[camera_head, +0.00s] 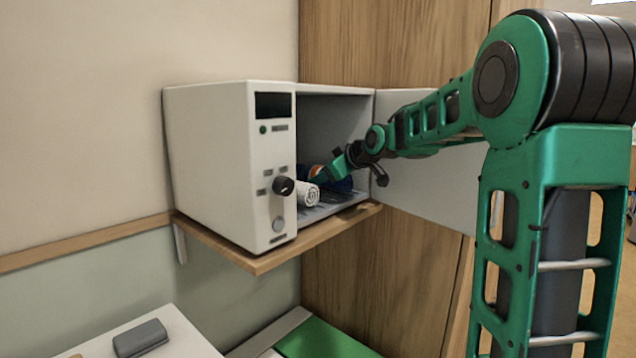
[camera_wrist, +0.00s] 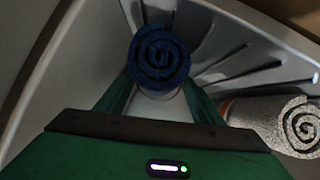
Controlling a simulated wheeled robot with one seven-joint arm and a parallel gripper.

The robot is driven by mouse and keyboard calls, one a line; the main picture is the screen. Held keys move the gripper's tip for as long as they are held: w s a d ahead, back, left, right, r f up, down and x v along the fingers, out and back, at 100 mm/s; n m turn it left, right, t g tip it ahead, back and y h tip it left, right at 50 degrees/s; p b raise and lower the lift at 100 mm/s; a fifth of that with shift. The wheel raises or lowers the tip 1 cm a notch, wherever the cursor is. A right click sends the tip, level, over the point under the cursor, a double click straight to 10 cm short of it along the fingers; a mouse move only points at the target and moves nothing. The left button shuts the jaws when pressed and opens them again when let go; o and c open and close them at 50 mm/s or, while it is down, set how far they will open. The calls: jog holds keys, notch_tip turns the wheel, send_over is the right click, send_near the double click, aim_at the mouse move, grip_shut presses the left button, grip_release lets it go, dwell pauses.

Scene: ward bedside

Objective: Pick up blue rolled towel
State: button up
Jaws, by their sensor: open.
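The blue rolled towel (camera_wrist: 158,60) shows in the wrist view with its spiral end toward the camera. My gripper (camera_wrist: 155,98) is open, with one green finger on each side below the towel's end; I cannot tell whether they touch it. In the head view, my gripper (camera_head: 328,174) reaches inside a white cabinet. The blue towel (camera_head: 343,185) is partly hidden behind my gripper there.
A white rolled towel (camera_head: 306,194) lies in the cabinet left of the blue one; it is at the right in the wrist view (camera_wrist: 290,125). The cabinet (camera_head: 208,160) stands on a wooden shelf (camera_head: 262,263), its door (camera_head: 435,190) swung open to the right.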

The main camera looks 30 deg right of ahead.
jog(key=shift+w+f, duration=0.1)
jog(key=shift+w, duration=0.05)
jog(key=shift+c, duration=0.4)
jog(key=c, duration=0.8)
jog(key=shift+o, duration=0.2)
